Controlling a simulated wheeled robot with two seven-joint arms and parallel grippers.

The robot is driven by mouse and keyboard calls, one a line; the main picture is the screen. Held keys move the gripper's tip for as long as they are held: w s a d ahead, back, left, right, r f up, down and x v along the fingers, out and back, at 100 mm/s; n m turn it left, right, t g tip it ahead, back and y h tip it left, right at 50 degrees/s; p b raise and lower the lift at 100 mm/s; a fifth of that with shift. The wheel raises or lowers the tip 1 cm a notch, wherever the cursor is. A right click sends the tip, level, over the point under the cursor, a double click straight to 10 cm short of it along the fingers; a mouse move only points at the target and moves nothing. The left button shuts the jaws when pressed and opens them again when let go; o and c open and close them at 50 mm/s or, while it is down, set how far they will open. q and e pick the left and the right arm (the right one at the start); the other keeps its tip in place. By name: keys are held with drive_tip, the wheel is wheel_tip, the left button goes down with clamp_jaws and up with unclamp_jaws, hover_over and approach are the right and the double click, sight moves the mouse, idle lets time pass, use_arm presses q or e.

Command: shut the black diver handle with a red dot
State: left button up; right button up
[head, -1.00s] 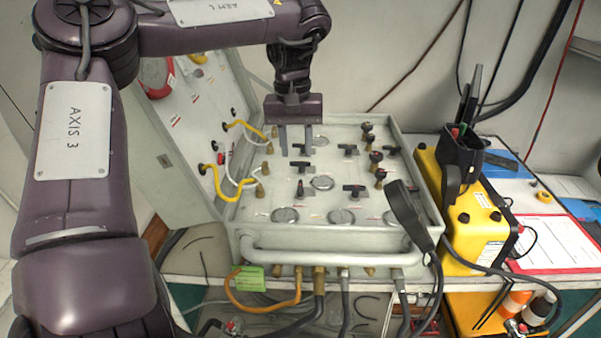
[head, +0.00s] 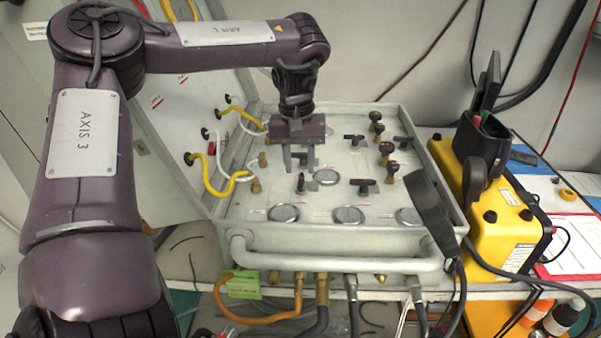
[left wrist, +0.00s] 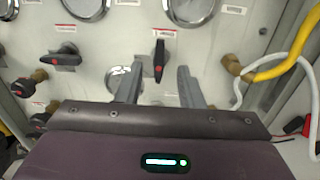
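The air panel (head: 325,208) carries several black handles with red dots. One black handle (head: 300,183) points front to back, while the others I see clearly lie crosswise. It shows in the left wrist view (left wrist: 160,58) upright in the picture, with a red dot, under a small red-marked label. My left gripper (head: 298,162) is open and points down just behind this handle. In the left wrist view its fingertips (left wrist: 160,76) stand on either side of the handle's near end in the picture. I cannot tell whether they reach its depth. My right gripper is not in view.
Crosswise handles (head: 363,186) and brass-stemmed knobs (head: 386,150) stand to the right. Round gauges (head: 284,212) line the front. Yellow hoses (head: 222,176) run along the left side. A black paddle-shaped thing (head: 430,210) leans over the front right corner, beside a yellow case (head: 500,215).

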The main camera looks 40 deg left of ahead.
sight(301, 181)
use_arm(q)
drive_tip(key=shift+w+f, duration=0.15)
drive_tip(key=shift+f, duration=1.7)
clamp_jaws()
